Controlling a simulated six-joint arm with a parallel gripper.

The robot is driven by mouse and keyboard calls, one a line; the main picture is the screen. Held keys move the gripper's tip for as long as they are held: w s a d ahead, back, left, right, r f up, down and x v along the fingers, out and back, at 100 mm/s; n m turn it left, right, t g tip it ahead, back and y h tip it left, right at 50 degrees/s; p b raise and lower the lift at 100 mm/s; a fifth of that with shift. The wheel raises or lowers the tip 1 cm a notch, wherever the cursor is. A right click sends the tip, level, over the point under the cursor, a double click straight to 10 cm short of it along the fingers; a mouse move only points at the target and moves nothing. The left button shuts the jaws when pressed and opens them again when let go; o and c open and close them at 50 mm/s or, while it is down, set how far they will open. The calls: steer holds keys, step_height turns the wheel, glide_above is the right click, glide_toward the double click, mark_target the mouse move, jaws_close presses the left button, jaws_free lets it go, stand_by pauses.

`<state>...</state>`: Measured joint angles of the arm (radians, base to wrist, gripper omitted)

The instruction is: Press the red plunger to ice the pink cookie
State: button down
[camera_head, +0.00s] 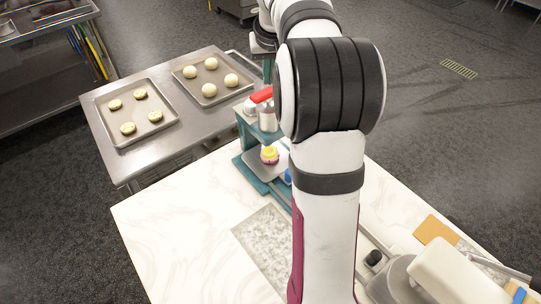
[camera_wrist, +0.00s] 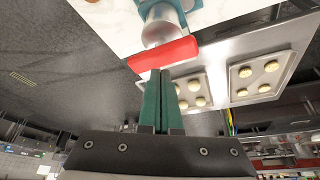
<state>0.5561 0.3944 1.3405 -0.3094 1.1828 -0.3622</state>
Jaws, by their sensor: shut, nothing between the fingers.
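The red plunger (camera_head: 262,94) is a bar on top of a teal icing press (camera_head: 247,128) with a metal cylinder. It also shows in the wrist view as a red bar (camera_wrist: 163,54) across the metal cylinder (camera_wrist: 160,28). The pink cookie (camera_head: 269,160) sits on the press's grey plate under the cylinder, with yellow icing on top of it. My gripper (camera_wrist: 160,74) has its teal fingers shut together and empty. Its fingertips overlap the lower edge of the red bar in the wrist view; I cannot tell if they touch.
Two trays of pale cookies, the left (camera_head: 138,138) and the right (camera_head: 190,66), lie on a steel table (camera_head: 98,118). The marble counter (camera_head: 165,225) is clear at left front. A pale machine (camera_head: 440,270) and an orange board (camera_head: 435,230) stand at right.

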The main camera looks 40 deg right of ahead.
stand_by(0.4)
step_height(320, 180, up, 6)
stand_by(0.5)
steer(key=s+a+f+g+y, duration=0.1)
steer(key=s+a+f, duration=0.1)
steer(key=s+a, duration=0.5)
steer(key=s+a+f+y, duration=0.1)
steer(key=s+a, duration=0.1)
steer(key=a, duration=0.8)
steer(key=s+a+f+g+y, duration=0.1)
steer(key=s+a+f, duration=0.4)
steer(key=s, duration=0.6)
steer(key=s+a+f+g+y, duration=0.1)
steer(key=s+a+f+g, duration=0.1)
steer(key=s+a+f, duration=0.4)
steer(key=s+a, duration=0.2)
steer(key=s, duration=0.2)
steer(key=shift+s+a+f, duration=0.15)
steer(key=shift+s+f, duration=0.05)
steer(key=shift+s, duration=0.2)
